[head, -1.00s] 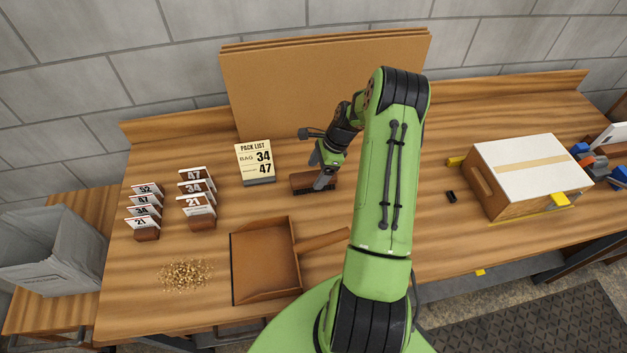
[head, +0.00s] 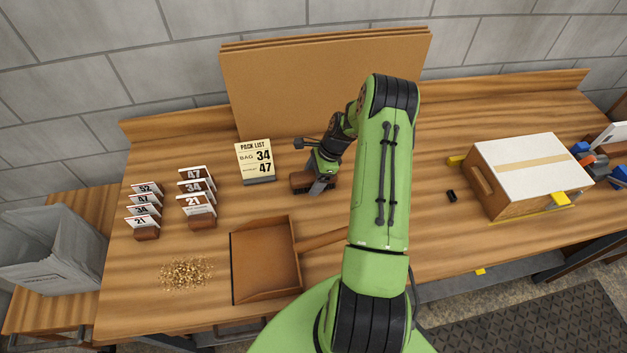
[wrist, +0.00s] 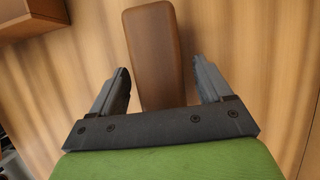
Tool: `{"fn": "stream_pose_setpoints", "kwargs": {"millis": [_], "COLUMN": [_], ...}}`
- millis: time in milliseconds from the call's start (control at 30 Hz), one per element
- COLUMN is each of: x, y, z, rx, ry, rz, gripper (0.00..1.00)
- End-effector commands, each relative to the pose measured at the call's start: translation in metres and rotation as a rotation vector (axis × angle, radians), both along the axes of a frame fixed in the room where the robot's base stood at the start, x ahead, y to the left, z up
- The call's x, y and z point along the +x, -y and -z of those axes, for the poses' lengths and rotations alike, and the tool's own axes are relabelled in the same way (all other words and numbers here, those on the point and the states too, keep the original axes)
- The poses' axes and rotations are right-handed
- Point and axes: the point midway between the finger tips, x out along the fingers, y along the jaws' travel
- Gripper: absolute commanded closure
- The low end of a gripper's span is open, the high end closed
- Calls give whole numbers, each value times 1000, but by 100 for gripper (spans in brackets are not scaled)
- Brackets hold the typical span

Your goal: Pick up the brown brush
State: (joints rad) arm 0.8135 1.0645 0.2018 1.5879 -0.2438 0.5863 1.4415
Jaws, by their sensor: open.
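The brown brush (head: 299,180) lies on the wooden bench just right of the pack list stand, with dark bristles low along its near edge. My gripper (head: 316,188) is over the right part of the brush in the head view and partly hides it. In the wrist view the brush's brown wooden back (wrist: 152,50) runs up from between the two dark fingers of my gripper (wrist: 164,88). The fingers are open, one on each side of the brush, with a gap to it on both sides.
A brown dustpan (head: 265,262) lies in front, its handle pointing right toward my arm. A pack list stand (head: 255,162), numbered card holders (head: 197,205) and a pile of golden bits (head: 186,272) are to the left. A box (head: 530,170) sits right; boards (head: 325,80) lean behind.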

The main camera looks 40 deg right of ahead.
Motion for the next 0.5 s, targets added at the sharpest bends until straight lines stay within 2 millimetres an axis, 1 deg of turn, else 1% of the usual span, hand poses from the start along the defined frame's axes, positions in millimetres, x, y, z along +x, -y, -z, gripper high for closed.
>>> {"fn": "stream_pose_setpoints", "kwargs": {"millis": [67, 100, 367, 400, 467, 500], "x": [0, 0, 0, 0, 0, 0], "y": [0, 0, 0, 0, 0, 0], "z": [0, 0, 0, 0, 0, -1], "rx": [0, 0, 0, 0, 0, 0], "ry": [0, 0, 0, 0, 0, 0], "rz": [0, 0, 0, 0, 0, 0], "gripper": [21, 24, 64, 70, 80, 82]}}
